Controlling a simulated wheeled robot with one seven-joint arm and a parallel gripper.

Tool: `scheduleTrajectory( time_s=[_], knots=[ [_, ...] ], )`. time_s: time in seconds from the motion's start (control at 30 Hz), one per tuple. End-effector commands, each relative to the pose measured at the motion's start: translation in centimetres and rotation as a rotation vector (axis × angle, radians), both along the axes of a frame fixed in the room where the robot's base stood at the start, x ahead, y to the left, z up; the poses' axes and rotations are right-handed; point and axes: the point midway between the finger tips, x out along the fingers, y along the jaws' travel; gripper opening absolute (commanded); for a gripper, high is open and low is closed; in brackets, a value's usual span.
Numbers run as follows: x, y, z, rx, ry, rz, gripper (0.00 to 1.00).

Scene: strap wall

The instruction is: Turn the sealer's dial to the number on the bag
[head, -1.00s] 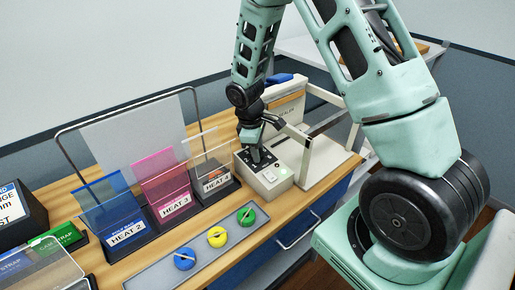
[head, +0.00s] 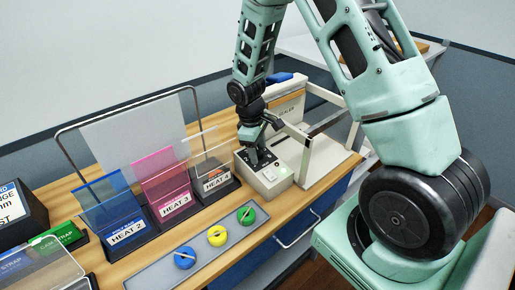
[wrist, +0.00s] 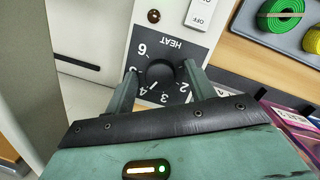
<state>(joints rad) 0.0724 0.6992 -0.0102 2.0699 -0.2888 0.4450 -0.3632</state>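A pale mark on the dial seems to point near 4 or 3. My gripper (wrist: 160,69) is over the dial, one finger on each side, with small gaps visible between fingers and dial. In the head view my gripper (head: 256,156) covers the dial. I cannot make out a number on any bag.
Bins labelled HEAT 2 (head: 126,236), HEAT 3 (head: 174,206) and HEAT 4 (head: 215,183) hold coloured sleeves left of the sealer. A grey tray (head: 152,276) with blue, yellow and green coils lies in front. A wire frame (head: 62,150) stands behind the bins.

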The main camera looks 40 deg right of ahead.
Motion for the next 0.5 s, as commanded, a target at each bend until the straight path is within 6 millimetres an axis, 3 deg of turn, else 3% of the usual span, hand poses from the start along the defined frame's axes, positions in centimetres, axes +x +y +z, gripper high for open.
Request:
scheduleTrajectory(
  time_s=[0.3, 0.5],
  knots=[
    [0.1, 0.1, 0.4, -0.001, -0.003, 0.000, 0.55],
    [0.4, 0.4, 3.1, 0.000, -0.007, 0.000, 0.55]
  ],
)
